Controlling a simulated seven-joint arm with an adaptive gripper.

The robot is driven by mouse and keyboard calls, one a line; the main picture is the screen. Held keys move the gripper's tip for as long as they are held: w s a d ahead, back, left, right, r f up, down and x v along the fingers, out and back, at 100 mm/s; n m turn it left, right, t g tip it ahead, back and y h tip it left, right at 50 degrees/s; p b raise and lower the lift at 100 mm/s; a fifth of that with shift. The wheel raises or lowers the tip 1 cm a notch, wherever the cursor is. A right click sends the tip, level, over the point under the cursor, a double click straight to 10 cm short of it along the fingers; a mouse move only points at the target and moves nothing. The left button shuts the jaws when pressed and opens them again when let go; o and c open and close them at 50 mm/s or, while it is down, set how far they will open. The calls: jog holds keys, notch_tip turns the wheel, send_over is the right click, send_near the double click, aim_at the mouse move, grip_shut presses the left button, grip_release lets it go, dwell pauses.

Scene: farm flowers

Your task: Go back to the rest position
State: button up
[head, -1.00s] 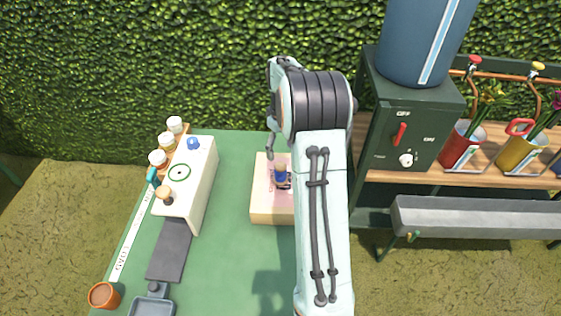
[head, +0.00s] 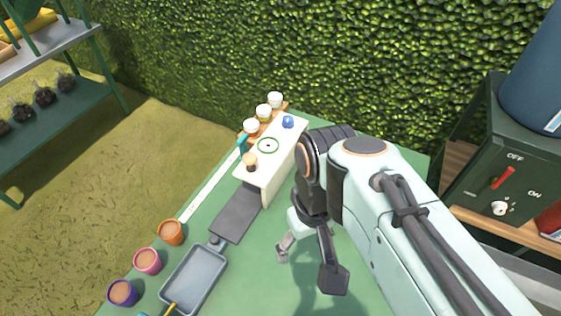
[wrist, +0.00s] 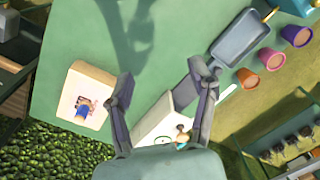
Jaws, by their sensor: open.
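My gripper (head: 306,264) hangs above the green table (head: 232,290) in the head view, pointing down, its two fingers spread apart with nothing between them. In the wrist view the open fingers (wrist: 162,92) show over the table, clear of everything on it. The white stand (head: 282,160) with a green ring is to the left of my arm. A pale wooden block (wrist: 100,77) with a blue-topped item (wrist: 82,114) on it lies left of the fingers in the wrist view; my arm hides it in the head view.
A grey tray (head: 194,278) and several small pots (head: 171,232) line the table's left side. Small white-lidded jars (head: 264,112) stand behind the white stand. A dark green control box (head: 510,170) is at the right, a hedge behind. The table's front middle is clear.

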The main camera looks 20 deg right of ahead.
jog(key=s, duration=0.1)
jog(key=s+a+f, duration=0.1)
jog(key=s, duration=0.2)
jog(key=shift+s+a+f, duration=0.25)
jog(key=shift+a+f, duration=0.1)
jog(key=shift+a, duration=0.05)
dwell(0.8)
